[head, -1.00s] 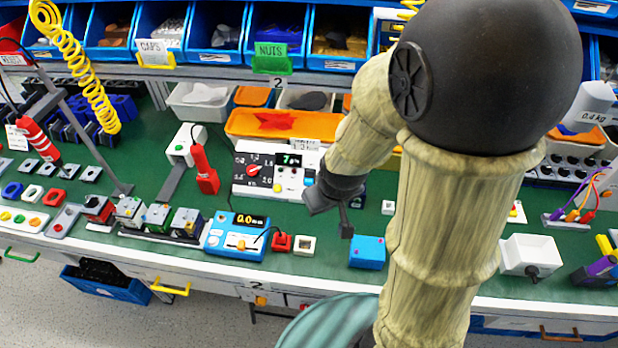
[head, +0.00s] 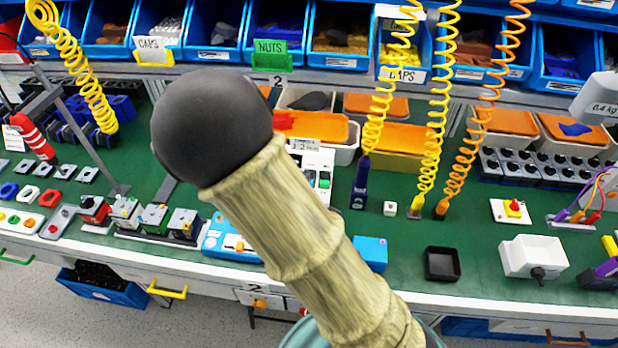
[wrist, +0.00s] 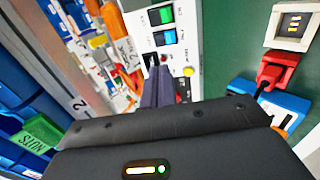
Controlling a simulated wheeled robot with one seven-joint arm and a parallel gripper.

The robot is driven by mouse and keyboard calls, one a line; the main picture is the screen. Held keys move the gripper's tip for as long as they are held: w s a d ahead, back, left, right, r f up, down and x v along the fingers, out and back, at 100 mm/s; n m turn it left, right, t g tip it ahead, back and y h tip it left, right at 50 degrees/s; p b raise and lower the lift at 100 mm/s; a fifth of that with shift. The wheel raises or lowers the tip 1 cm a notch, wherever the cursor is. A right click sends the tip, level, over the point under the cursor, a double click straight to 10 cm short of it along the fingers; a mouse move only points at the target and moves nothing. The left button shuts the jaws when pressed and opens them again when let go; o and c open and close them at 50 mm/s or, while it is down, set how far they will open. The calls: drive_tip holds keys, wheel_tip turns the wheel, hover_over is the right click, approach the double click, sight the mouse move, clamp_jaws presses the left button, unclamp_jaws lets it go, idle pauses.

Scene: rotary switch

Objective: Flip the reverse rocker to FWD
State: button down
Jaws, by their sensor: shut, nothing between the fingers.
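The white control panel (wrist: 182,18) fills the upper middle of the wrist view. It carries a green rocker (wrist: 160,15), a blue rocker (wrist: 165,37), a yellow button and a red part. The lettering is too small to read, so I cannot tell which rocker is the reverse one or its setting. My gripper (wrist: 157,66) is shut and empty, its fingertips in front of the panel just below the blue rocker in the picture. I cannot tell whether they touch it. In the head view my arm hides the gripper and most of the panel (head: 322,160).
A blue meter box (head: 225,238) stands left of my arm and a blue block (head: 371,252) right of it. A red plug (wrist: 277,68) and a white socket block (wrist: 292,22) lie beside the panel. Green bench is free around the black tray (head: 442,264).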

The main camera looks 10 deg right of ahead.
idle(0.3)
drive_tip(key=x, duration=1.4)
drive_tip(key=shift+d, duration=0.1)
drive_tip(key=shift+r, duration=0.1)
